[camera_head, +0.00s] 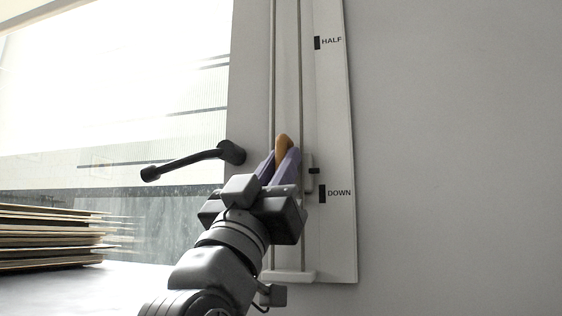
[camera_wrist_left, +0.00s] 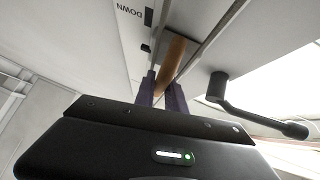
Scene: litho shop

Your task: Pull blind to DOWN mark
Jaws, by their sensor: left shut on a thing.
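My left gripper (camera_head: 280,160) has purple fingers shut on an orange-brown wooden pull (camera_head: 283,144) in front of the blind's two vertical cords (camera_head: 299,80). In the left wrist view the pull (camera_wrist_left: 173,58) stands up between the fingers (camera_wrist_left: 163,92). A slider with a black pointer (camera_head: 313,171) sits beside the right cord, a little above the DOWN mark (camera_head: 322,194). The HALF mark (camera_head: 317,42) is well above on the white board (camera_head: 335,110). The DOWN mark (camera_wrist_left: 149,17) also shows in the left wrist view. My right gripper is not in view.
A black window handle (camera_head: 190,160) sticks out to the left of my left gripper, close to it. A white bottom bracket (camera_head: 289,276) closes the track below. Stacked boards (camera_head: 50,238) lie at the lower left. The wall to the right is bare.

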